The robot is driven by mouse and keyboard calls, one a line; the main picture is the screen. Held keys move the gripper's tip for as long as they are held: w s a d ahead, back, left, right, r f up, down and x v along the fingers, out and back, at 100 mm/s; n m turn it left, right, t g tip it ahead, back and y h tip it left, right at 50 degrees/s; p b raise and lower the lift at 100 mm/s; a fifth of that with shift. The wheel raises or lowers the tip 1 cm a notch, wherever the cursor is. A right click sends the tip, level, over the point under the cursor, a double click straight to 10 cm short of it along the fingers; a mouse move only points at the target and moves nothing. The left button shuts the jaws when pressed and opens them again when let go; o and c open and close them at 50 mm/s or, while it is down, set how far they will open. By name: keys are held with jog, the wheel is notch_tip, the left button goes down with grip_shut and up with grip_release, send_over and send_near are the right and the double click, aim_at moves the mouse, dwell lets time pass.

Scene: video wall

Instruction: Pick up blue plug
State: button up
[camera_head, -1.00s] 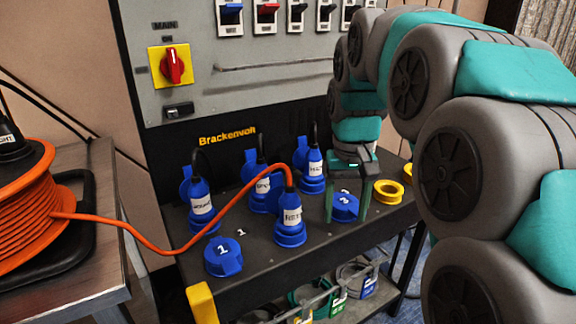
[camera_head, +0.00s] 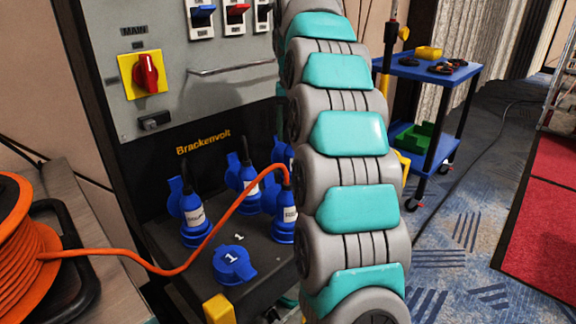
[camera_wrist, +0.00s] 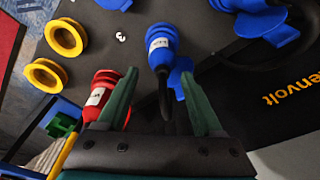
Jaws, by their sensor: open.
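In the wrist view a blue plug (camera_wrist: 161,46) with a white label sits in a socket near a "3" mark, its dark cable running back toward my gripper. My gripper (camera_wrist: 159,76) is open, with one green finger on each side of the plug's near end and cable. I cannot tell whether the fingers touch it. In the head view my gripper is hidden behind my arm. Several blue plugs show there: one at the left (camera_head: 194,214), one behind (camera_head: 244,182), and one in front (camera_head: 284,214) with an orange cable, partly covered by my arm.
A red plug (camera_wrist: 103,92) stands close to my left finger in the wrist view. Yellow rings (camera_wrist: 65,38) lie beyond it. Another blue plug (camera_wrist: 262,22) is at the right. A blue cart (camera_head: 428,68) stands at right.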

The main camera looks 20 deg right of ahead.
aim_at(292, 154)
jog(key=shift+w+f+p, duration=0.15)
jog(key=shift+w+f, duration=0.05)
jog(key=shift+f, duration=1.55)
jog(key=shift+w+f+p, duration=0.15)
jog(key=shift+f, duration=1.55)
grip_shut()
